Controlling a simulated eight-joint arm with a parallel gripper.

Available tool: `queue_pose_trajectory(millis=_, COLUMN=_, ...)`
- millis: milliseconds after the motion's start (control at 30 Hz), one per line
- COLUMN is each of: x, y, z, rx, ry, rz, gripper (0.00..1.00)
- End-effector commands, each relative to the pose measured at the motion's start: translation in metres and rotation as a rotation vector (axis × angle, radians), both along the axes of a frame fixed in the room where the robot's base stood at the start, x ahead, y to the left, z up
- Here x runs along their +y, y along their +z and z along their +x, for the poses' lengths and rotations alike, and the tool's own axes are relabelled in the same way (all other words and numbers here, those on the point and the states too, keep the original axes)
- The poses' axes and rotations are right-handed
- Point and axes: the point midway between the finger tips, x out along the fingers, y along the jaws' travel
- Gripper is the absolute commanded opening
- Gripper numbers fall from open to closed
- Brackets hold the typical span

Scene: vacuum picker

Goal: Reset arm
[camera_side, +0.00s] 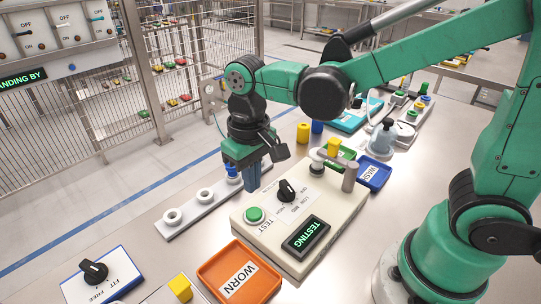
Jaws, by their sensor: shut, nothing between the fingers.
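My green arm reaches in from the right. My gripper (252,184) points down over the rack (208,208) with white rings, left of the test box. Its fingers are together with nothing seen between them. A blue piece (232,170) shows right beside the gripper; whether they touch I cannot tell. The test box (262,233) is cream, with a green button (254,214), a black knob (287,190) and a display (306,236) reading TESTING. A yellow piece (334,146) stands at the box's far end, next to a grey post (350,176).
An orange WORN tray (208,272) and a FIT/FREE knob panel (120,275) lie in front. A blue WASH tray (386,172), a grey flask (383,137) and yellow (303,132) and blue (317,127) cylinders stand behind. A wire fence (95,105) is at the back left.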

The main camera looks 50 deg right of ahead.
Motion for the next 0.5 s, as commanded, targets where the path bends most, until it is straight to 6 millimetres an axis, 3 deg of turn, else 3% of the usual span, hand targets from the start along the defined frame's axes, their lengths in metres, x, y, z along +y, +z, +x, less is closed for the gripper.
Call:
queue_pose_trajectory(millis=367, x=-0.001, y=0.000, z=0.000, rx=-0.004, ry=-0.001, rz=0.001, gripper=0.00)
queue_pose_trajectory(millis=500, x=-0.011, y=0.008, z=-0.003, rx=-0.070, ry=-0.003, rz=0.016, gripper=0.00)
